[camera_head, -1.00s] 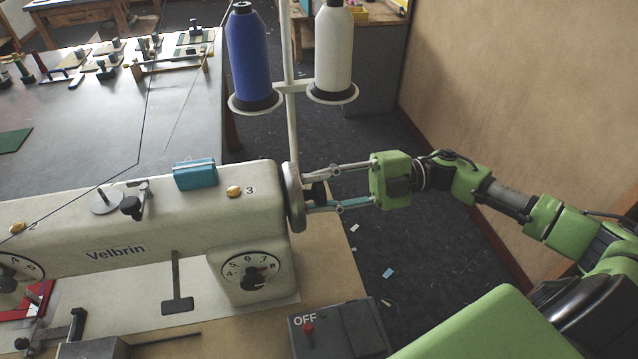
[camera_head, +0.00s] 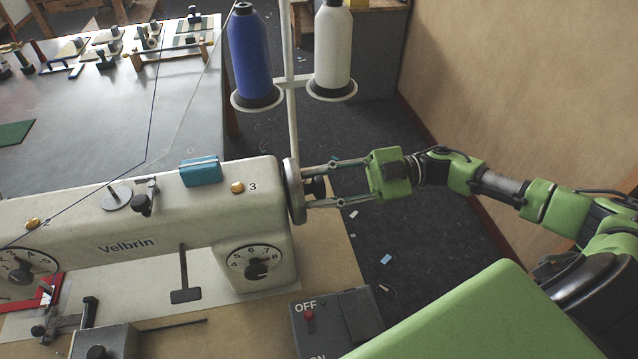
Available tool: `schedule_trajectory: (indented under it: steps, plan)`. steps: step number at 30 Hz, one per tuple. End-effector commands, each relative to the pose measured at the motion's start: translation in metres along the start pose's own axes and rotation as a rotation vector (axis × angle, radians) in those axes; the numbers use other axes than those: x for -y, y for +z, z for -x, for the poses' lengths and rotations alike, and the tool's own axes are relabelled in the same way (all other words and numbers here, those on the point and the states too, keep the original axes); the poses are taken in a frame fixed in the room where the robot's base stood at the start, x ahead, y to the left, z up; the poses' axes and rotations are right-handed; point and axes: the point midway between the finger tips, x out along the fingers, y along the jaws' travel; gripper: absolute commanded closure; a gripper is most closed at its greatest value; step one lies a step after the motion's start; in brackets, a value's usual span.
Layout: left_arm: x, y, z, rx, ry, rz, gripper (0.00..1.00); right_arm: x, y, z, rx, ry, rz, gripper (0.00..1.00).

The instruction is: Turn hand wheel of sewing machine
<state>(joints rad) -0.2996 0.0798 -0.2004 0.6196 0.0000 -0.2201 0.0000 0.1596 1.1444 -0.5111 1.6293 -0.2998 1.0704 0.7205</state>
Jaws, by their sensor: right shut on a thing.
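The sewing machine (camera_head: 150,225), cream and marked "Velbrin", stands on a tan table at the left and middle. Its hand wheel (camera_head: 293,191) is a pale disc on the right end of the machine head. My right gripper (camera_head: 308,185) reaches in from the right, its two long fingers pointing left at the wheel. It is shut on the hand wheel, with the fingertips at the wheel's upper and lower parts. A dark hub shows between the fingers. My left gripper is not in view.
A blue thread cone (camera_head: 250,55) and a white thread cone (camera_head: 332,50) stand on a pole behind the wheel. A dark switch box (camera_head: 338,322) marked OFF sits at the table's front right. A teal block (camera_head: 200,171) lies on the machine. A wall rises at the right.

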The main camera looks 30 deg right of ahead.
Motion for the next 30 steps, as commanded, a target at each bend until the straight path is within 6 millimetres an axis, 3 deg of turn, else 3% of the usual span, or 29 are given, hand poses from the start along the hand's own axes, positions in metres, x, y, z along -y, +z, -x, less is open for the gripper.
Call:
schedule_trajectory:
  steps: [12,13,15,25,30]
  plan:
    - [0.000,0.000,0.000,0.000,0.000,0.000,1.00,0.001,0.001,0.000,0.002,-0.001,-0.007,0.91]
    - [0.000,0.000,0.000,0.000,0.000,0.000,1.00,0.001,0.001,0.000,0.002,-0.001,-0.007,0.64]
    - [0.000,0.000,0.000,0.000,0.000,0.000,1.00,0.001,0.001,0.000,0.002,-0.001,-0.007,0.53]
    - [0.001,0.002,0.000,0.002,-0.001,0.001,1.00,0.000,0.000,0.001,0.001,-0.001,-0.006,0.53]
    - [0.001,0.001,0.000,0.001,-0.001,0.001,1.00,0.001,0.002,0.019,0.006,-0.001,-0.008,0.53]
